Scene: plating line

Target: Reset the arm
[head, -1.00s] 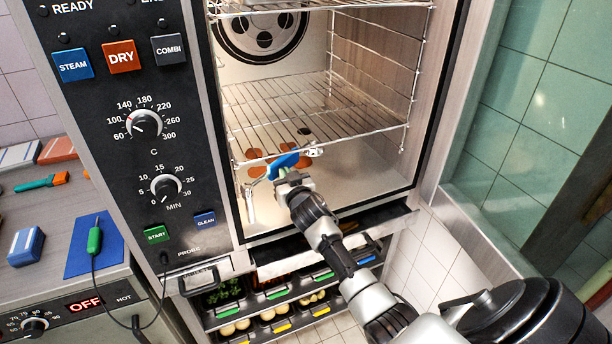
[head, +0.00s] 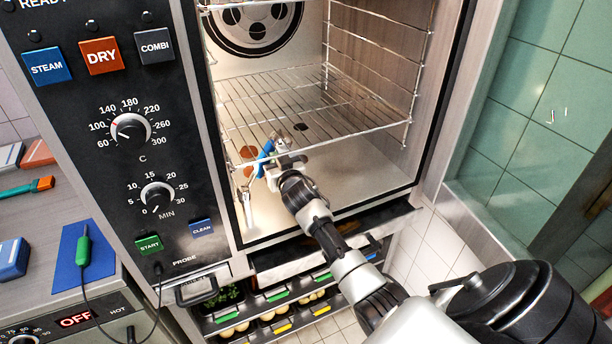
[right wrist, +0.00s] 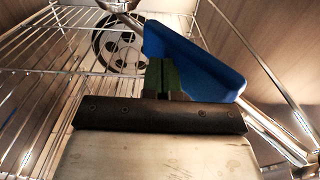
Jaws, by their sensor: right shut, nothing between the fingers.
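My right gripper (head: 280,148) reaches into the open oven (head: 345,185), at the front edge of the wire rack (head: 300,105). In the right wrist view its green fingers (right wrist: 160,78) are shut, with no gap seen between them. A blue flat piece (right wrist: 192,62) shows right beside the fingertips there, and it also shows by the gripper in the head view (head: 264,158). I cannot tell whether it touches the fingers or what it belongs to. My left gripper is not in view.
The control panel (head: 100,150) stands left of the oven opening. A drawer with green and yellow tags (head: 275,318) is below. At left, a counter holds a green probe (head: 84,246) on a blue mat (head: 100,262). The oven's right wall (head: 415,90) is close.

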